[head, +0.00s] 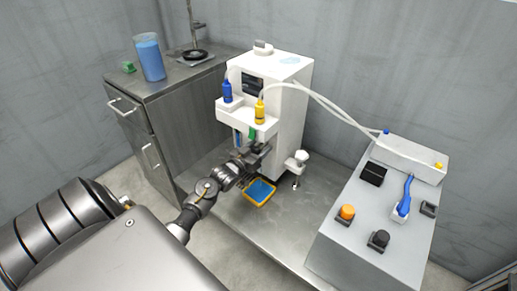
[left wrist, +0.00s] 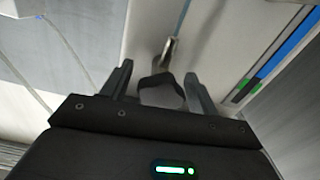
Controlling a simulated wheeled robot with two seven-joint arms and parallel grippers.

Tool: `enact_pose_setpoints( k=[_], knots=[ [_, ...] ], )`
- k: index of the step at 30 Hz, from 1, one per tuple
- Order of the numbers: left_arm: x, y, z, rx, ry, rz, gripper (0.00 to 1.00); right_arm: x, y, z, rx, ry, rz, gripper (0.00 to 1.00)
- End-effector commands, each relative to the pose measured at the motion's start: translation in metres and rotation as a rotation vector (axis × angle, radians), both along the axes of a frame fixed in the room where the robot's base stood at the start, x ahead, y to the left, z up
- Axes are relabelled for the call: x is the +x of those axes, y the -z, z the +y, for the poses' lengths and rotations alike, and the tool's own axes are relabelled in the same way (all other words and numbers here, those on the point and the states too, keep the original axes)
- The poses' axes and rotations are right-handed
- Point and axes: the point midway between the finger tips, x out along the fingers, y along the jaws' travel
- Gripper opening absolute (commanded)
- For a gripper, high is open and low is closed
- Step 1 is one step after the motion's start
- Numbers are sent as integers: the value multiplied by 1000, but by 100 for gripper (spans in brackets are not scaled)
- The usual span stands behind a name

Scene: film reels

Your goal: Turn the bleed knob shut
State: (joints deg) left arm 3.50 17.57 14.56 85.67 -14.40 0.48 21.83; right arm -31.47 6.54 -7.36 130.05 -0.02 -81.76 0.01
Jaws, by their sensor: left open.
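My left gripper (head: 262,150) is at the front of the white machine (head: 285,115), just below its ledge with the blue and yellow connectors. In the left wrist view, its two dark fingers (left wrist: 158,85) are open. Between them sits a small dark-and-grey knob-like piece (left wrist: 161,92), with a metal stem (left wrist: 171,50) beyond it, close to the white panel. It appears to be the bleed knob; its marking and angle cannot be read. I cannot tell whether the fingers touch it. The gripper and arm hide this spot in the head view. The right gripper is not in view.
A blue-and-yellow tray (head: 247,198) lies below the gripper. A white-topped fitting (head: 301,156) stands right of the machine. A grey control box (head: 352,238) with knobs is at right. A metal cabinet (head: 160,125) holds a blue beaker (head: 150,60). The front bench surface is clear.

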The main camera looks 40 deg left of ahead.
Motion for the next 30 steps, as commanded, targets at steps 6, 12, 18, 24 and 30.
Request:
enact_pose_setpoints(
  k=[6, 12, 18, 24, 30],
  knots=[
    [0, 0, 0, 0, 0, 0, 44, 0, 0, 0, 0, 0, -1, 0],
    [0, 0, 0, 0, 0, 0, 18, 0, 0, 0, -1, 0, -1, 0],
    [-1, 0, 0, 10, 0, 0, 15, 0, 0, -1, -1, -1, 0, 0],
    [-1, -1, 0, 73, -1, 3, 15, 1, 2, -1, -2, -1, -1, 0],
    [-1, -1, 0, 213, 0, 7, 15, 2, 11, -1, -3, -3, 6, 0]
  ],
)
